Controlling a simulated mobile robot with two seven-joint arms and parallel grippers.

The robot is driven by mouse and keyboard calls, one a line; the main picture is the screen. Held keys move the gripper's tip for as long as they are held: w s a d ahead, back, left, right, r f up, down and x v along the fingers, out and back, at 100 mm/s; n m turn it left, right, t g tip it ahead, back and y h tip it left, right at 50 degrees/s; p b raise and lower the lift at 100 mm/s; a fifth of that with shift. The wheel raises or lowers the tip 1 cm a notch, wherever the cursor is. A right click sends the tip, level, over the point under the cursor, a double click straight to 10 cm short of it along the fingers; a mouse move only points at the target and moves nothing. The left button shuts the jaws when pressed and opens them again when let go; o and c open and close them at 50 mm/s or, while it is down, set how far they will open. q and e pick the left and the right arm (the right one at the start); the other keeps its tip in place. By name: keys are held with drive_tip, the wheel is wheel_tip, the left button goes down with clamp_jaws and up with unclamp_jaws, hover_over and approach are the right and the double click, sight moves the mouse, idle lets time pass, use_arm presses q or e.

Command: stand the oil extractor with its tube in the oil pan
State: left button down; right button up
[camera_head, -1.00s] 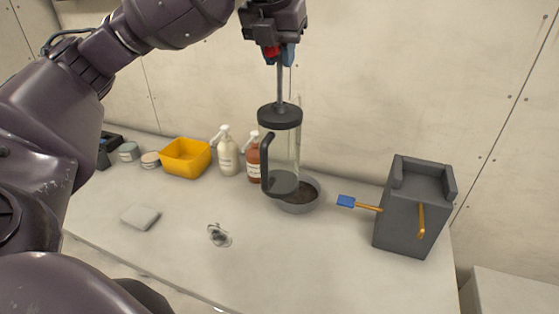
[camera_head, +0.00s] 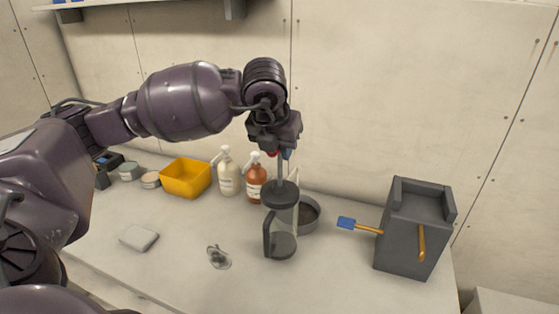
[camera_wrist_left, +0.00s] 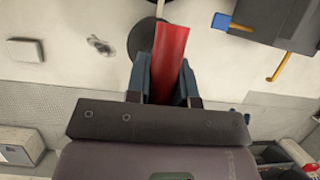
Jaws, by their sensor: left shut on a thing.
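The oil extractor (camera_head: 282,222) is a clear upright cylinder with a dark lid, a dark side handle and a rod with a red grip on top. My left gripper (camera_head: 281,153) is shut on the red grip, which shows between the fingers in the left wrist view (camera_wrist_left: 170,62). A thin pale tube (camera_head: 296,182) rises beside the lid. The oil pan (camera_head: 311,226), round and grey, stands behind and right of the extractor, partly hidden by it. I cannot tell whether the extractor's base touches the counter. My right gripper is not in view.
Two pump bottles, white (camera_head: 228,174) and brown (camera_head: 256,182), stand behind left, beside a yellow bin (camera_head: 186,177). A grey block-shaped stand (camera_head: 412,232) with a blue-ended tool (camera_head: 346,223) is at right. A metal fitting (camera_head: 218,257) and pale pad (camera_head: 139,238) lie in front left.

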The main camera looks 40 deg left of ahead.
sight(279, 158)
use_arm(q)
wheel_tip(279, 158, down, 3)
drive_tip(key=shift+f, duration=0.2)
drive_tip(key=c, duration=1)
unclamp_jaws()
